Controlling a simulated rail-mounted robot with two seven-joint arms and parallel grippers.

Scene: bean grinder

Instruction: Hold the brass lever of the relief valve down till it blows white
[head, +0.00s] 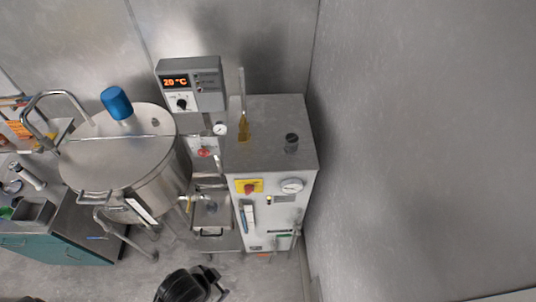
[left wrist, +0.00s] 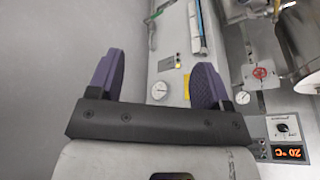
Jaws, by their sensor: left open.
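The brass relief valve (head: 243,130) stands on the top of the grey steel cabinet (head: 265,150), at its left side, below an upright steel pipe. Its lever is too small to make out separately. No white jet shows at it. My left gripper (left wrist: 158,76) is open and empty, its two purple fingers spread in front of the cabinet front in the left wrist view. In the head view a black part of my arm shows at the bottom edge, well below the valve, and its fingers are not clear. The valve does not show in the left wrist view. My right gripper is not in view.
The cabinet front carries a gauge (head: 292,185), a red knob on a yellow plate (head: 249,187) and a blue handle (head: 248,217). A lidded steel kettle (head: 120,160) and a 20 °C control box (head: 190,85) stand left. A bare wall (head: 420,150) closes the right.

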